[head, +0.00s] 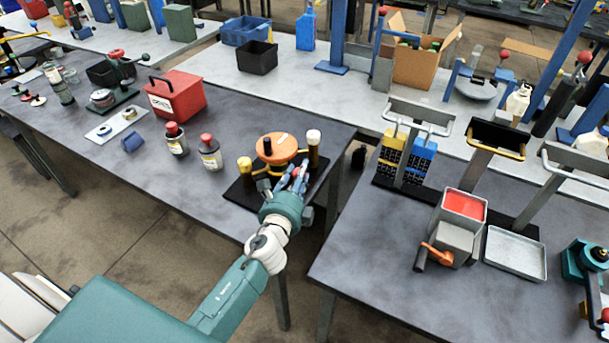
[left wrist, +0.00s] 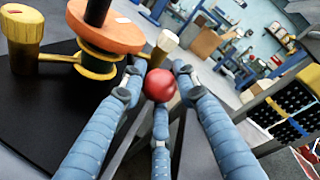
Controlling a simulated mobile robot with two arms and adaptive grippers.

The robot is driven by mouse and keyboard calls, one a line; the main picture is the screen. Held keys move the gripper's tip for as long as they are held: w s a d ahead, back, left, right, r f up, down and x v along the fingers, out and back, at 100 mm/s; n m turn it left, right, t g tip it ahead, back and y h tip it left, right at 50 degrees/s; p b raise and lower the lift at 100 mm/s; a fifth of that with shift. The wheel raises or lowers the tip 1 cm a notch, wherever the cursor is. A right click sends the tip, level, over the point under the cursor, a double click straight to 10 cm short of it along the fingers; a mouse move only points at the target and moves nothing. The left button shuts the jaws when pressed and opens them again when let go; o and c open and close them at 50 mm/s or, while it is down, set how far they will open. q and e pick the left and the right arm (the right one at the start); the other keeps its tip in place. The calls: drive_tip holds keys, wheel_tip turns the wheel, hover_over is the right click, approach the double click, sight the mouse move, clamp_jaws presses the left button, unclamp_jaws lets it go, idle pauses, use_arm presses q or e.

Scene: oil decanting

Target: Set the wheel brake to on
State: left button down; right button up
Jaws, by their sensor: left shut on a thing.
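The wheel is an orange disc (head: 280,147) with a dark upright handle, on a black base plate (head: 238,192) at the table's right end. In the left wrist view the wheel (left wrist: 122,38) sits over a yellow hub at upper left. A red ball knob (left wrist: 159,85) stands beside it, probably the brake lever's. My left gripper (head: 291,181) is at the near side of the wheel. Its three blue fingers are closed around the red knob. The lever below the knob is mostly hidden by the fingers, and I cannot read its setting. My right gripper is out of view.
Yellow-brown posts (head: 245,166) flank the wheel. A gap separates this table from the right one, which holds a grey box with red contents (head: 463,205).

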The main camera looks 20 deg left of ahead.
use_arm(q)
drive_tip(key=shift+a+r, duration=0.3)
drive_tip(key=shift+a, duration=0.25)
drive_tip(key=c, duration=1.6)
unclamp_jaws()
drive_tip(key=o, duration=0.3)
drive_tip(key=shift+a+f, duration=0.1)
drive_tip(key=shift+s+d+f, duration=0.1)
drive_tip(key=shift+s+d, duration=0.2)
drive_tip(key=shift+s, duration=0.3)
drive_tip(key=s+d+r, duration=0.1)
drive_tip(key=s, duration=0.9)
drive_tip(key=shift+s+d+r, duration=0.2)
drive_tip(key=shift+s+d, duration=0.05)
drive_tip(key=shift+s, duration=0.1)
